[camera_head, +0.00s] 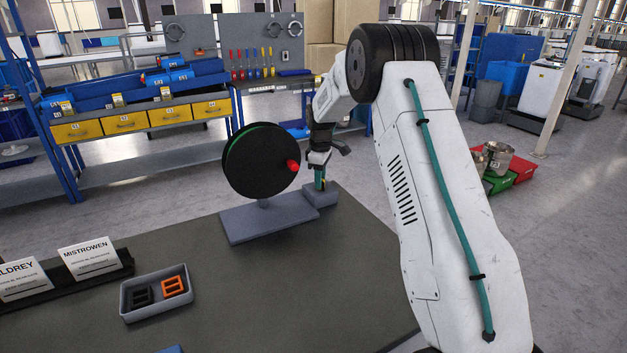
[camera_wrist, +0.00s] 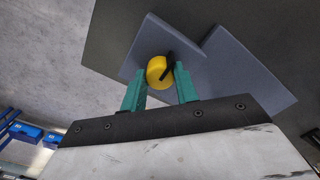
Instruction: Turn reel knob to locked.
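The reel (camera_head: 258,161) is a black disc with a green rim line and a red handle, upright on a grey base at the far side of the table. The knob (camera_wrist: 158,72) is yellow with a black pointer bar, on a grey block (camera_head: 321,196) beside the reel base. In the wrist view the pointer slants toward the upper right. My gripper (camera_wrist: 160,84) has teal fingers, spread one on each side of the knob; whether they touch it is not clear. In the head view my gripper (camera_head: 320,180) points down over the block and partly hides the knob. No lock marking is readable.
A grey tray (camera_head: 125,311) with a black and an orange part sits at the front left. Behind it, name cards (camera_head: 90,257) stand in a black holder. The table middle (camera_head: 270,290) is clear. A blue shelf with yellow drawers (camera_head: 128,122) stands beyond the table.

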